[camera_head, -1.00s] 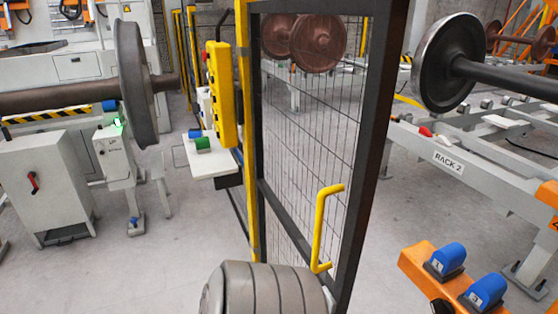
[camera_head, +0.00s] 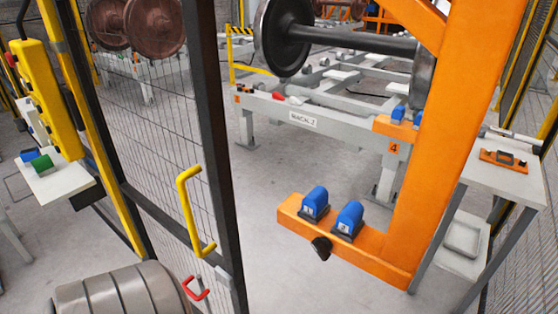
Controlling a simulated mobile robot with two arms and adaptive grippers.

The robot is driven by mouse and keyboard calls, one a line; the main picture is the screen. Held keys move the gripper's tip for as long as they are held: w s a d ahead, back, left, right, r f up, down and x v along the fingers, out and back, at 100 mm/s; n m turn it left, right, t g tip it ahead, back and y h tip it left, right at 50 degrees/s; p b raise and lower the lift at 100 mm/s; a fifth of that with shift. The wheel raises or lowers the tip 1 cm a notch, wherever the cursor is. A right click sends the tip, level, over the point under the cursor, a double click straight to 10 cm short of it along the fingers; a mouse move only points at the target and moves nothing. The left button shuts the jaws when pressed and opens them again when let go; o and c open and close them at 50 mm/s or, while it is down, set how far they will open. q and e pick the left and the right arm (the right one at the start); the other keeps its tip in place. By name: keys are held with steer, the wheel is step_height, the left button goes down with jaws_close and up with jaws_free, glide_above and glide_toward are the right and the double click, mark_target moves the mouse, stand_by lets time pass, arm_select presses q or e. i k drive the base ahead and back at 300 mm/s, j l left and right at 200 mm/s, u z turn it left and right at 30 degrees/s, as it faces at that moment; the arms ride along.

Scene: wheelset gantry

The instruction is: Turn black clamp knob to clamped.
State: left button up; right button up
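A black knob (camera_head: 321,248) shows on the near side of an orange gantry beam (camera_head: 372,247), low in the centre right of the head view. It sits just below two blue blocks, the left one (camera_head: 315,202) and the right one (camera_head: 349,218). The knob is small here, and I cannot tell whether it is clamped. Neither of my grippers is in view.
A mesh gate with a yellow handle (camera_head: 190,211) stands left of the beam. A grey ribbed object (camera_head: 123,294) fills the lower left. An orange upright (camera_head: 437,140) rises right. A side table (camera_head: 503,180) stands beyond. Floor between gate and beam is clear.

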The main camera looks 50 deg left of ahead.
mark_target(322, 245)
steer(key=u, duration=1.2)
